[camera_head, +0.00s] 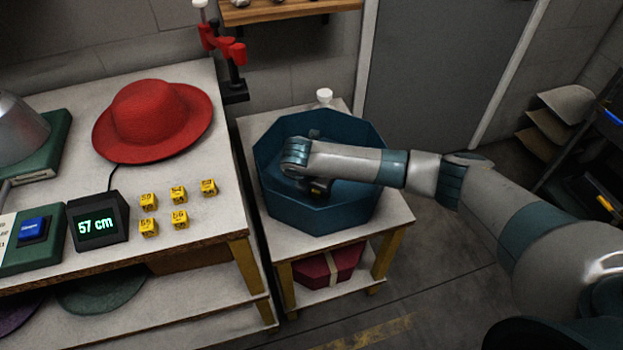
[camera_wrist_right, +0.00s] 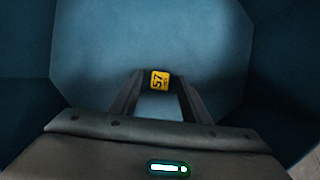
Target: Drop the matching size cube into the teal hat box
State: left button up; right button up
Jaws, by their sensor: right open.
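The teal hat box (camera_head: 317,219) is an open eight-sided box on a small white-topped stand. My right gripper (camera_head: 318,188) reaches down inside it. In the right wrist view its two fingers (camera_wrist_right: 160,88) are open. A yellow cube marked 57 (camera_wrist_right: 160,80) shows between the fingertips, with a gap on each side, against the box's blue floor. I cannot tell whether the cube rests on the floor. A display (camera_head: 98,222) on the table reads 57 cm. Several other yellow numbered cubes (camera_head: 179,220) stand beside it. My left gripper is not in view.
A red hat (camera_head: 152,120) lies at the back of the table (camera_head: 198,258). A blue button (camera_head: 33,229) is at its left. A white knob (camera_head: 324,96) stands behind the box. A dark red box (camera_head: 322,266) sits on the stand's lower shelf.

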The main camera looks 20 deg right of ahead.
jog(key=shift+s+a+r, duration=0.15)
jog(key=shift+a+r, duration=0.05)
jog(key=shift+r, duration=0.5)
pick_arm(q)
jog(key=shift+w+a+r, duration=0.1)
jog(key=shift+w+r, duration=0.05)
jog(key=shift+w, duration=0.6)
pick_arm(e)
jog(key=v, duration=1.5)
jog(key=shift+r, duration=0.3)
jog(key=shift+s, duration=0.1)
